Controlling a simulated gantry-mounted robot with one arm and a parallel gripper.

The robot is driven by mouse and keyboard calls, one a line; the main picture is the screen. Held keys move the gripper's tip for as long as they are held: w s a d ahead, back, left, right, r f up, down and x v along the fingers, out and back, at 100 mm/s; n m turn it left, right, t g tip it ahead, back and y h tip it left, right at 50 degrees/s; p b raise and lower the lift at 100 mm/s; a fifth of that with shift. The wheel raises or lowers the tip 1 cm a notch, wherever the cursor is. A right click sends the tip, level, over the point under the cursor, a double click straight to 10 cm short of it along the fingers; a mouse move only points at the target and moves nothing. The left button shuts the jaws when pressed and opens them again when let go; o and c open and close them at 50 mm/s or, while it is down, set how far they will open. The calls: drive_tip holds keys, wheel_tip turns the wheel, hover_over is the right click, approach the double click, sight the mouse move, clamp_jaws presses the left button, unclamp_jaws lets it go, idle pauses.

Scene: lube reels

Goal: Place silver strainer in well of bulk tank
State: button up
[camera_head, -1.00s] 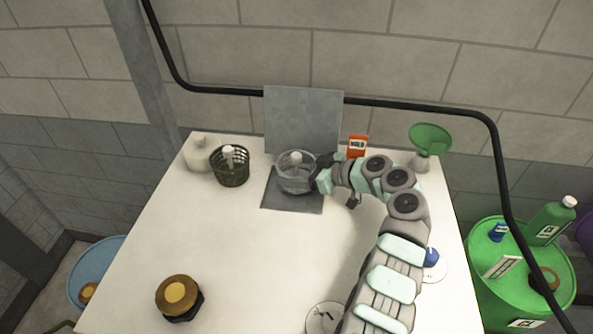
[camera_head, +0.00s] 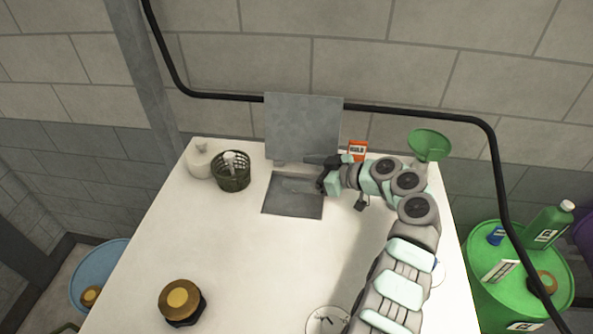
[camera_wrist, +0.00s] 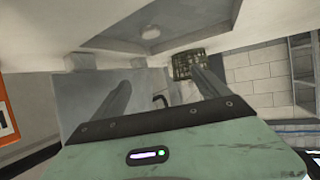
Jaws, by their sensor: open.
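The bulk tank's white top (camera_head: 250,255) has a square grey well (camera_head: 292,206) in it, with its grey lid (camera_head: 303,127) standing open behind. My gripper (camera_head: 319,173) is open and empty at the right edge of the well. The silver strainer no longer shows clearly in the head view. Only a faint shape shows in the well, and I cannot tell how the strainer sits.
A dark green basket (camera_head: 232,181) with a white handle and a white container (camera_head: 198,163) stand left of the well. An orange box (camera_head: 357,151) and a green funnel (camera_head: 428,146) stand right. A brass cap (camera_head: 180,298) lies front left. The middle is clear.

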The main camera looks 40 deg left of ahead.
drive_tip(key=b+v, duration=0.1)
drive_tip(key=v, duration=0.8)
drive_tip(key=shift+d+b, duration=0.4)
drive_tip(key=shift+d, duration=0.05)
